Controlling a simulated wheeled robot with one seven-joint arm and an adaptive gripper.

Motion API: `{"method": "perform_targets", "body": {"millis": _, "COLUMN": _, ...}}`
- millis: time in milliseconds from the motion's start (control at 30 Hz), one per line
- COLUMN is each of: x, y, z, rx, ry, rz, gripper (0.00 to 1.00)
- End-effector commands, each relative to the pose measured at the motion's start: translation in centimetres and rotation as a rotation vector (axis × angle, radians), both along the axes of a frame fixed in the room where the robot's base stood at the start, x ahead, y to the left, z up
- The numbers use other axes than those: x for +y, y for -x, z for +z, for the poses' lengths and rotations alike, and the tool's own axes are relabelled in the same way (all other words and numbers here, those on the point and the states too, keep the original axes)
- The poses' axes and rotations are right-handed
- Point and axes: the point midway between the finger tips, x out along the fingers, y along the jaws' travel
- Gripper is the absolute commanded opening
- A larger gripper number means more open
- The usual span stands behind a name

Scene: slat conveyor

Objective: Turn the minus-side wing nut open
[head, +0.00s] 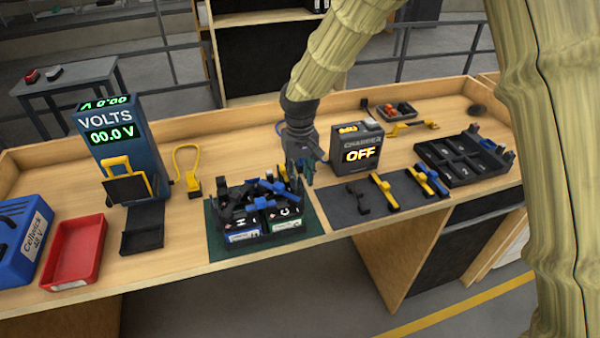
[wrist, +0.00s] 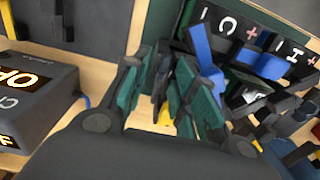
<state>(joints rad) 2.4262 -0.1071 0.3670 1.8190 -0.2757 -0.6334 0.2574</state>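Two black battery blocks stand side by side on a green mat (head: 222,251), one marked H (head: 243,238) and one marked C (head: 285,222). Blue and black fittings (head: 262,190) crowd their tops. In the wrist view, the C block shows minus and plus marks, with a blue lever-like part (wrist: 207,55) near the minus mark. I cannot tell which fitting is the minus-side wing nut. My gripper (head: 300,180) hangs at the back right of the blocks. In the wrist view, its teal-padded fingers (wrist: 158,85) are apart, with bench and a yellow piece visible between them.
The charger (head: 357,150), reading OFF, stands right of my gripper. A grey mat with yellow-handled tools (head: 384,191) and a black tray (head: 463,162) lie right.

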Motion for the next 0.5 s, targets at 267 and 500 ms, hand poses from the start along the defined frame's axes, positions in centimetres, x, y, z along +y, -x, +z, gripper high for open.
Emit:
{"method": "perform_targets", "body": {"millis": 267, "x": -0.01, "y": 0.0, "z": -0.04, "rx": 0.0, "ry": 0.0, "rz": 0.0, "gripper": 0.19}}
{"method": "perform_targets", "body": {"millis": 500, "x": -0.01, "y": 0.0, "z": -0.02, "rx": 0.0, "ry": 0.0, "rz": 0.0, "gripper": 0.0}}
